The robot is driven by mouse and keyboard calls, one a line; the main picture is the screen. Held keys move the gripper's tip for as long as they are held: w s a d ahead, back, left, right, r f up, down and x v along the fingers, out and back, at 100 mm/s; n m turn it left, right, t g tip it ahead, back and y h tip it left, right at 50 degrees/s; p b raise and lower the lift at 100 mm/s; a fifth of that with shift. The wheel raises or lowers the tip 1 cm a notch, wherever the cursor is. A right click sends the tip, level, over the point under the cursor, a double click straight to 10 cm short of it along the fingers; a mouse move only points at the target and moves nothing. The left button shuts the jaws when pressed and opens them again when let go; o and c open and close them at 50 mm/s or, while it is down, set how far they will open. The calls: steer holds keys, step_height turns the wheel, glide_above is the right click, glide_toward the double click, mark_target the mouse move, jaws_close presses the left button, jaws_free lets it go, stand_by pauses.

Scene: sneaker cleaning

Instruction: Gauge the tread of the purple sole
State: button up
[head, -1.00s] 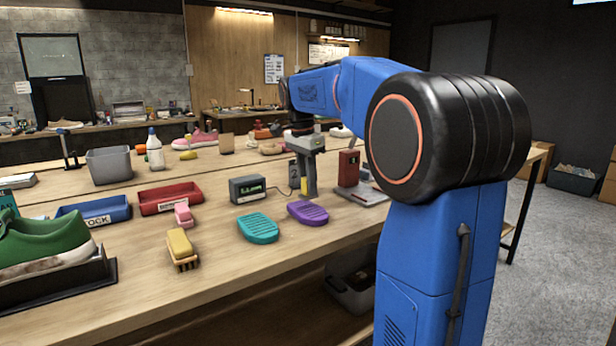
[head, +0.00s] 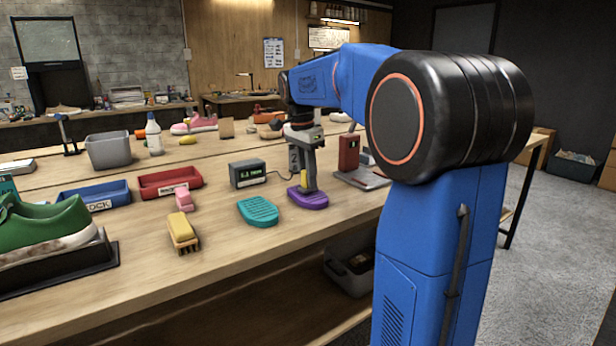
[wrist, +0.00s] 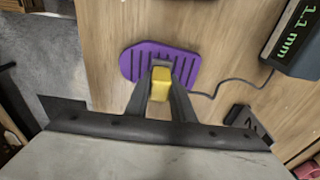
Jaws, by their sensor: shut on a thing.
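The purple sole (head: 310,200) lies flat on the workbench, its grooved tread facing up; it also shows in the wrist view (wrist: 135,62). My gripper (head: 304,186) is low over the sole, shut on a yellow probe (wrist: 161,84). The probe points down at the tread near the sole's lower edge in the wrist view; its tip is hidden, so I cannot tell whether it touches. A thin cable (wrist: 232,81) runs from beside the sole to the gauge display (head: 247,173), which reads 1.1 mm in the wrist view (wrist: 298,38).
A teal sole (head: 258,211) lies just left of the purple one. A yellow brush (head: 182,231) and pink block (head: 184,201) lie further left. The front bench strip is clear.

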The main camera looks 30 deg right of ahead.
steer(key=shift+f, duration=0.6)
stand_by(1.6)
steer(key=shift+r, duration=3.55)
steer(key=shift+w, duration=0.1)
